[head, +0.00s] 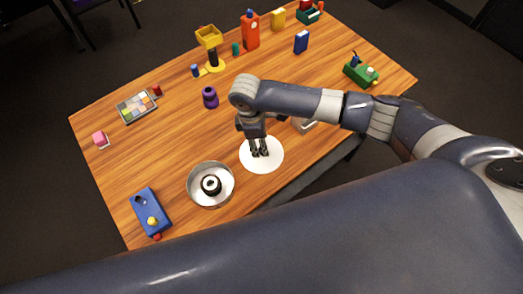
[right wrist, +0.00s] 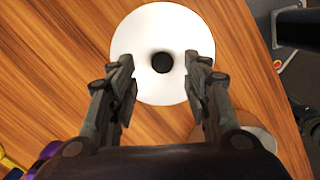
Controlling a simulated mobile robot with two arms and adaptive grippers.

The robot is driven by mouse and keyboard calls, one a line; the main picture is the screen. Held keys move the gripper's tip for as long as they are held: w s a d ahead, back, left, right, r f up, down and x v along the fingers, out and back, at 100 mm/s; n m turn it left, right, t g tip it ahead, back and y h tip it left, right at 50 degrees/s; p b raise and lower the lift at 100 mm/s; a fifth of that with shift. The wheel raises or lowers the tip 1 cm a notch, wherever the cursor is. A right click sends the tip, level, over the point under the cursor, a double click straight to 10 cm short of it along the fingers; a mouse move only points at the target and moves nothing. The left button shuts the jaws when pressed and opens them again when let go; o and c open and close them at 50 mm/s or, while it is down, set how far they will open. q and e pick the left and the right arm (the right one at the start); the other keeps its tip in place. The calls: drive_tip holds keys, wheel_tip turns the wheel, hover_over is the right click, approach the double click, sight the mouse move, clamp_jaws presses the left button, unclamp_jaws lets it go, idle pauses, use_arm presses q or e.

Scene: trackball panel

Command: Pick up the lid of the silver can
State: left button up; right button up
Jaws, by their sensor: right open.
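A white round disc with a black knob at its middle, which looks like the lid (head: 275,165), lies on the wooden table; it also shows in the right wrist view (right wrist: 162,25). My right gripper (head: 259,153) is above it, pointing down. In the right wrist view the gripper (right wrist: 163,82) is open and empty, with the black knob between and just beyond its fingers. I cannot tell the height left between them. An open, round silver container (head: 191,192), likely the can, stands to the left of the disc with a black and white thing inside. My left gripper is out of view.
A blue controller box (head: 148,205) stands at the near left. A purple object (head: 210,98) stands behind the disc. A grey object (head: 307,126) is partly hidden by my right arm. Several coloured objects line the far side. The table's middle left is clear.

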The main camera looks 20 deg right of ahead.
sight(261, 165)
drive_tip(key=shift+s+d+f, duration=0.1)
drive_tip(key=shift+f, duration=0.8)
drive_tip(key=shift+s+d+f, duration=0.1)
drive_tip(key=shift+f, duration=0.75)
drive_tip(key=c, duration=1.1)
drive_tip(key=shift+o, duration=0.2)
drive_tip(key=shift+r, duration=0.15)
